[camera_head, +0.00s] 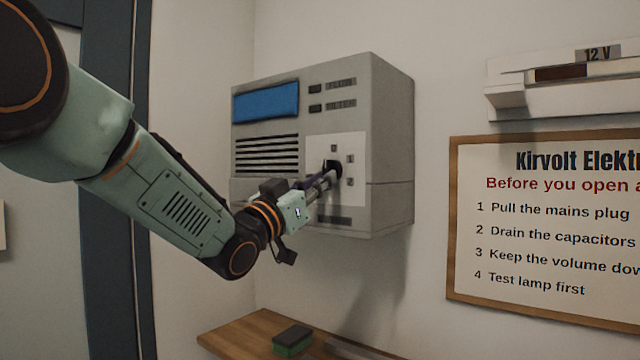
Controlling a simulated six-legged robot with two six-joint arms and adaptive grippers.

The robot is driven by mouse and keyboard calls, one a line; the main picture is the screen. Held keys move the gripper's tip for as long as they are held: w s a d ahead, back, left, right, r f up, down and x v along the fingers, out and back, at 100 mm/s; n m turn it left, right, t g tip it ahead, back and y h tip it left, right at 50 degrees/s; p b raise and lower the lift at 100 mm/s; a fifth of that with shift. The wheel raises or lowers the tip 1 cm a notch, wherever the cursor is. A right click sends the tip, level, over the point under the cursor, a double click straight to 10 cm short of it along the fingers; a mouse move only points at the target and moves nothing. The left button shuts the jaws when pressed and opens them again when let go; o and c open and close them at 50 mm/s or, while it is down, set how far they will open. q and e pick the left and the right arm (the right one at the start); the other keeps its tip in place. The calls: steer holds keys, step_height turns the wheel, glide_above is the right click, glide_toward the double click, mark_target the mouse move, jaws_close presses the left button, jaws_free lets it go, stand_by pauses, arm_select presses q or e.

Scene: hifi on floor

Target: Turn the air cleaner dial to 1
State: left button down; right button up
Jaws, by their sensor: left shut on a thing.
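The air cleaner (393,120) is a grey box on the wall, with a blue panel and dark vent slots on its front. Its dark dial (333,167) sits on a white plate (350,192) with small number marks around it, too small to read surely. My left gripper (327,181) reaches in from the left and is shut on the dial. The fingers hide part of the dial, and I cannot tell which mark it points to. My right gripper is not in view.
A wooden shelf (235,338) below holds a green and black sponge-like block (293,340). A framed sign (550,215) and a white fixture marked 12 V (570,97) are on the wall at right. A dark door frame (118,270) stands at left.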

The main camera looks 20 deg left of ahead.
arm_select(q)
steer(key=m+g+h, duration=0.1)
steer(key=m, duration=0.4)
steer(key=a+r+m+g+h, duration=0.1)
steer(key=m+g+h, duration=0.1)
steer(key=m, duration=0.2)
steer(key=m+g+h, duration=0.1)
steer(key=m+g, duration=0.1)
steer(key=m, duration=0.3)
steer(key=shift+w+a+r+m+b, duration=0.15)
steer(key=shift+w+a+m+b, duration=0.1)
steer(key=shift+a+m+b, duration=0.05)
steer(key=shift+m+h, duration=0.3)
steer(key=c, duration=1.4)
jaws_free()
steer(key=shift+d, duration=0.1)
steer(key=shift+o, duration=0.2)
steer(key=v, duration=0.7)
steer(key=shift+s, duration=0.15)
